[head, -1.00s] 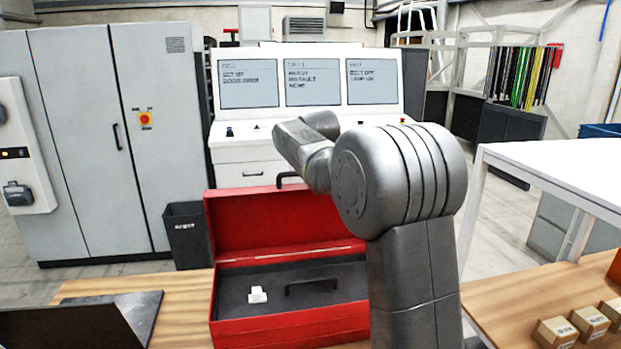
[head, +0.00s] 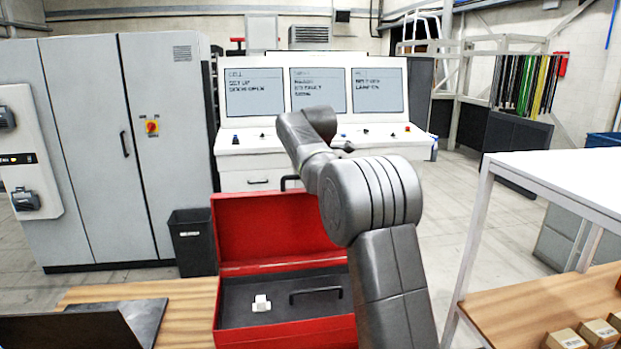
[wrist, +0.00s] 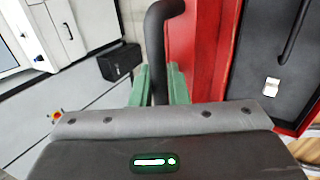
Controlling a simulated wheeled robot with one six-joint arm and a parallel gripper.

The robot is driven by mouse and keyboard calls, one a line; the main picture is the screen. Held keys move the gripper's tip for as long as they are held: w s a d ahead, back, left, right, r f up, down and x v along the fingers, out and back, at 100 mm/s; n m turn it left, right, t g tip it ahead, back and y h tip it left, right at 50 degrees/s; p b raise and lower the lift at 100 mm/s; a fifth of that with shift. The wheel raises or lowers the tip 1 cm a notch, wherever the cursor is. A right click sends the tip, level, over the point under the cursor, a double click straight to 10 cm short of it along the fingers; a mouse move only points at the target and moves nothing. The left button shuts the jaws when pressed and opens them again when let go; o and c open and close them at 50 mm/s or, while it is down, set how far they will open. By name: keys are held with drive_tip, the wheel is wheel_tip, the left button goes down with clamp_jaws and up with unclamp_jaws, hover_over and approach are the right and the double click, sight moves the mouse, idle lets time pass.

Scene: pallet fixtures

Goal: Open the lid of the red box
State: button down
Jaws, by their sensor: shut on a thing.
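The red box (head: 290,333) sits on the wooden bench with its lid (head: 262,230) raised, standing up at the back edge. The dark inside holds a small white block (head: 261,303) and a black handle-shaped bar (head: 316,293). The lid's black handle (head: 290,182) shows at the lid's top edge, partly behind my arm. In the wrist view, my gripper (wrist: 160,88) has its green fingers on both sides of the lid handle (wrist: 160,40) and is shut on it. The red lid (wrist: 194,50) is just right of the fingers. My arm hides the gripper in the head view.
A black bin (head: 193,245) and grey cabinet (head: 100,150) stand behind left. A white-topped table (head: 570,180) stands at right, with small cartons (head: 567,340) below. A console (head: 255,145) stands behind the box.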

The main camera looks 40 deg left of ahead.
drive_tip(key=c, duration=1.5)
unclamp_jaws()
drive_tip(key=b+v, duration=0.1)
drive_tip(key=v, duration=1.3)
